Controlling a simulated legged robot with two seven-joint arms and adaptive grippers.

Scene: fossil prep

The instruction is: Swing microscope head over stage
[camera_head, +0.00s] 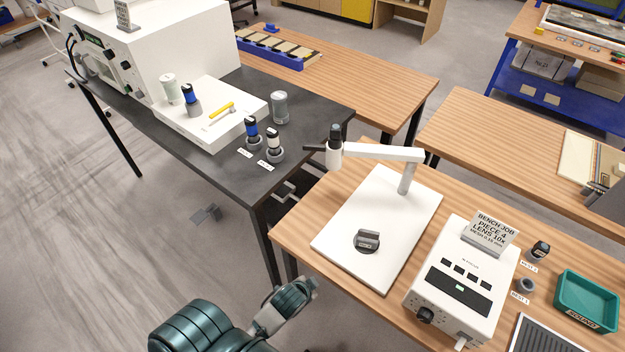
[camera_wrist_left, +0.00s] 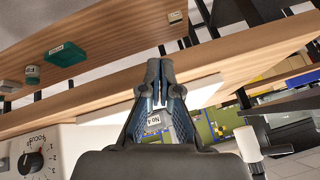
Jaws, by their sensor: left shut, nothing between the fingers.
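The microscope has a flat white base (camera_head: 335,242) on the wooden bench. Its post stands at the back right, and its swing arm (camera_head: 385,152) reaches left. The microscope head (camera_head: 335,155), with a black top and a dark handle, hangs beyond the base's left edge, away from the stage (camera_head: 360,248). A grey piece (camera_head: 369,236) lies on the stage. In the left wrist view, my left gripper (camera_wrist_left: 160,68) is shut and empty; a "No 4" label (camera_wrist_left: 154,120) shows between its fingers. The white head (camera_wrist_left: 248,145) appears to its right, apart from the fingers. My right gripper is in neither view.
The dark table (camera_head: 310,110) at left carries several cylinders. A gap separates the two tables.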

